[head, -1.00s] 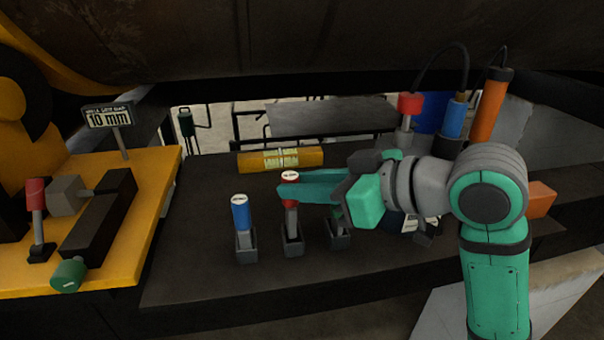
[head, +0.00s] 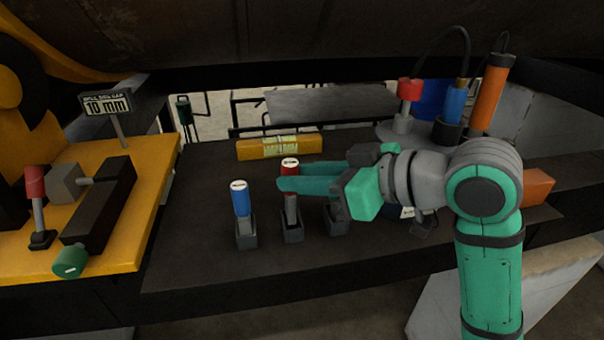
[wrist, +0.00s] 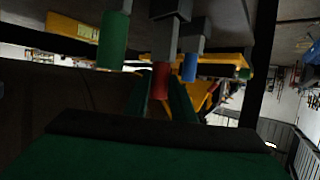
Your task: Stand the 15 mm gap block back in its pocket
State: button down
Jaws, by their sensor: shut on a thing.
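The red-handled block (head: 290,166) stands upright, its grey shank meeting the middle pocket (head: 292,233); whether it is fully seated I cannot tell. Its label is too small to read, so I cannot confirm it is the 15 mm one. My gripper (head: 283,184) reaches in from the right and is shut on this red handle, which also shows between the fingers in the wrist view (wrist: 160,80). The blue-handled block (head: 240,200) stands in the left pocket (head: 245,236). The right pocket (head: 334,222) is partly behind my gripper; a green handle (wrist: 114,38) shows in the wrist view.
A yellow level (head: 279,146) lies behind the pockets. Red, blue and orange tools (head: 490,92) stand at the back right beyond my arm. A yellow plate (head: 130,225) with a clamp-like fixture and a "10 mm" sign (head: 107,104) is at left. The dark bench front is clear.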

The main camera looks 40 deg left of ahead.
jog(key=shift+a+f, duration=0.1)
jog(key=shift+f, duration=0.95)
jog(key=shift+s, duration=0.15)
jog(key=c, duration=1.5)
grip_release()
jog(key=shift+o, duration=0.3)
jog(key=shift+a, duration=0.1)
jog(key=shift+r, duration=0.1)
jog(key=shift+r, duration=0.2)
